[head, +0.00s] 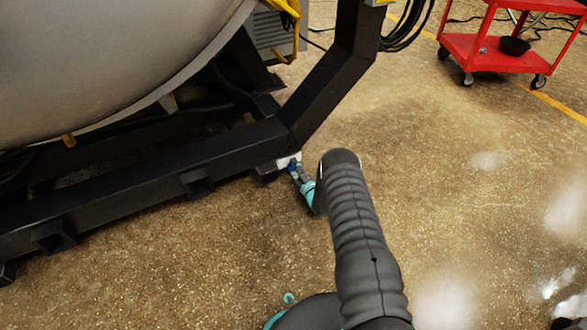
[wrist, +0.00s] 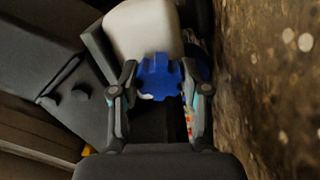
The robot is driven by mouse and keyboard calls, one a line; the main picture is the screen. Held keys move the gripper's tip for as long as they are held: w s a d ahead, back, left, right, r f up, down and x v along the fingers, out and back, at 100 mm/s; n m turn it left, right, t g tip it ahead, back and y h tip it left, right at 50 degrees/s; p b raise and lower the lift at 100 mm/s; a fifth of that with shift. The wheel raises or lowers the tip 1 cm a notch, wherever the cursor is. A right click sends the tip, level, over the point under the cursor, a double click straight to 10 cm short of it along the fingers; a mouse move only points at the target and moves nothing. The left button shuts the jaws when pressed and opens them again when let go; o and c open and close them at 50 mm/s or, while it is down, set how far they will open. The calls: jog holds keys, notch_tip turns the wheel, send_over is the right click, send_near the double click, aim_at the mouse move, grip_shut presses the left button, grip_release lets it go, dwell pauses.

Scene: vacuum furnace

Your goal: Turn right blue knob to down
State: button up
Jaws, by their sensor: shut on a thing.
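The blue knob (wrist: 159,77) shows in the middle of the wrist view, on the front of a white rounded body (wrist: 143,30). My gripper (wrist: 160,82) has one finger on each side of the knob and is shut on it. In the head view my gripper (head: 292,168) is small, at the white part by the lower corner of the black frame. The knob is mostly hidden there by the gripper. A second blue part (wrist: 203,60) shows partly behind the right finger in the wrist view. I cannot tell which way the held knob points.
The black frame (head: 150,178) carries a large grey cylinder (head: 100,60) at the left, close to my gripper. A red cart (head: 480,50) stands at the far right back. The concrete floor (head: 450,180) between is clear.

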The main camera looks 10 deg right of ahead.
jog(key=shift+m, duration=0.6)
jog(key=o, duration=1.1)
jog(key=shift+o, duration=0.2)
jog(key=v, duration=1.1)
jog(key=shift+s+d, duration=0.15)
jog(key=shift+s, duration=0.3)
jog(key=shift+r, duration=0.1)
